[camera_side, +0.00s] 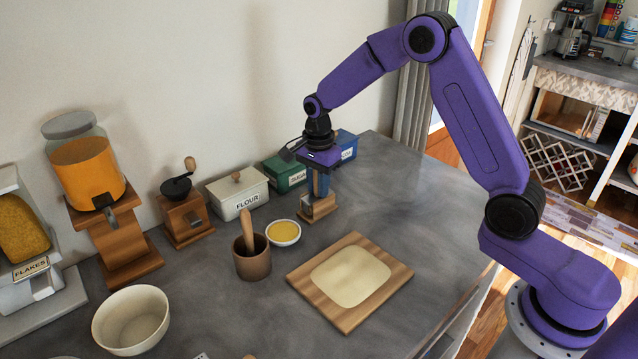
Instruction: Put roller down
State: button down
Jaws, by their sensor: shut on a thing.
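My gripper (318,168) points down beyond the far edge of the wooden board. It is shut on the upper part of an upright blue and wooden thing, which I take to be the roller (312,185). The fingertips are small here and partly blend with it. A small wooden stand (320,209) is directly below, at counter level. I cannot tell whether the roller rests in the stand or hangs just above it. A flat pale sheet of dough (350,277) lies on the wooden board (306,283).
Left of the stand are a yellow-filled bowl (284,233), a wooden cup (252,264) with a pestle, and a flour box (238,194). Green (287,172) and blue (346,145) boxes stand close behind my gripper. The counter right of the board is clear.

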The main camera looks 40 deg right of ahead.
jog(key=c, duration=1)
grip_release()
jog(key=shift+s+f, duration=0.2)
jog(key=shift+f, duration=0.35)
jog(key=shift+r, duration=0.1)
notch_tip(320, 180, up, 13)
jog(key=shift+w+r, duration=0.15)
jog(key=shift+s+a+n, duration=0.25)
jog(key=shift+a+n, duration=0.05)
jog(key=s+a+n, duration=0.5)
jog(key=s+n, duration=0.7)
jog(key=s, duration=0.3)
jog(key=s+d+f+n, duration=0.1)
jog(key=s+n, duration=0.4)
jog(key=s, duration=0.2)
jog(key=s+d+f+n, duration=0.1)
jog(key=s+d+n, duration=0.1)
jog(key=s+n, duration=0.3)
jog(key=s+d+f+n, duration=0.1)
jog(key=s+d+n, duration=0.1)
jog(key=s+n, duration=0.4)
jog(key=shift+s+f+y, duration=0.15)
jog(key=shift+s, duration=0.65)
jog(key=shift+s+f+y, duration=0.15)
jog(key=shift+s, duration=0.65)
